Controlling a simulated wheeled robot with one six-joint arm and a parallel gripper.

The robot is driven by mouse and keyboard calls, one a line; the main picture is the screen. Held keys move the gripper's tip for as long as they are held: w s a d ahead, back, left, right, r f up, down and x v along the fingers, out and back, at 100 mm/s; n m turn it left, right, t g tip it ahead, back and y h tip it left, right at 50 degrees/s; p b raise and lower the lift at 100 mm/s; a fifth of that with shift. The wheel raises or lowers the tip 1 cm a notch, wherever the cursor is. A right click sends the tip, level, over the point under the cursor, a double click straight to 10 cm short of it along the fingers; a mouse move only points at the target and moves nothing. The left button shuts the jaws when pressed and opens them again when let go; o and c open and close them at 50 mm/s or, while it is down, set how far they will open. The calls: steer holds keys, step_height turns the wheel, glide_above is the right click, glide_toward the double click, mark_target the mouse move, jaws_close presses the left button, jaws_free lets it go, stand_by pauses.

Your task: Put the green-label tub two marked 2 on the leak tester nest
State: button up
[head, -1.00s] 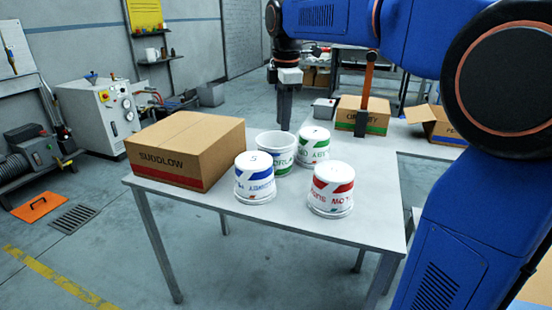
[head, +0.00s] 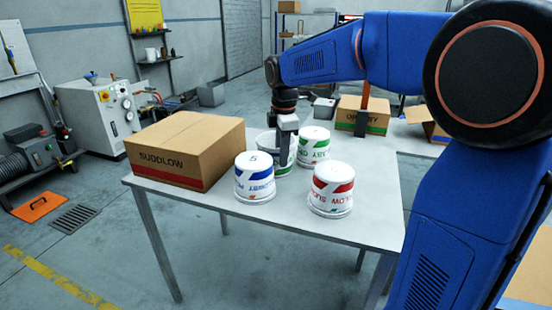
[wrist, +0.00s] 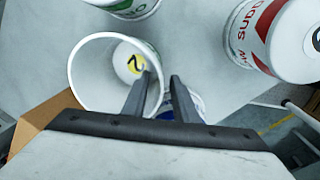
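The green-label tub two (head: 266,145) stands mouth up on the table, partly hidden behind my gripper and the blue-label tub in the head view. In the wrist view the same tub (wrist: 88,78) shows a yellow disc marked 2 on its inside floor. My gripper (wrist: 160,80) points down at the tub's near rim. Its fingers are apart, one over the inside of the tub and the other just outside, with the wall between them; contact is not visible. It also shows in the head view (head: 283,162). I cannot pick out the leak tester nest for certain.
A blue-label tub (head: 254,180), a red-label tub (head: 331,190) and another green-label tub (head: 314,147) stand upside down close by. A SUDDLOW carton (head: 185,150) fills the table's left. A grey-white machine (head: 97,115) stands back left. More cartons (head: 361,117) are back right.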

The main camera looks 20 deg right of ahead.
mark_target(282, 176)
steer(key=shift+w+d+f, duration=0.1)
steer(key=shift+d+f, duration=0.05)
steer(key=shift+f, duration=1.1)
steer(key=shift+w+d+f, duration=0.1)
steer(key=shift+f, duration=1.15)
jaws_close()
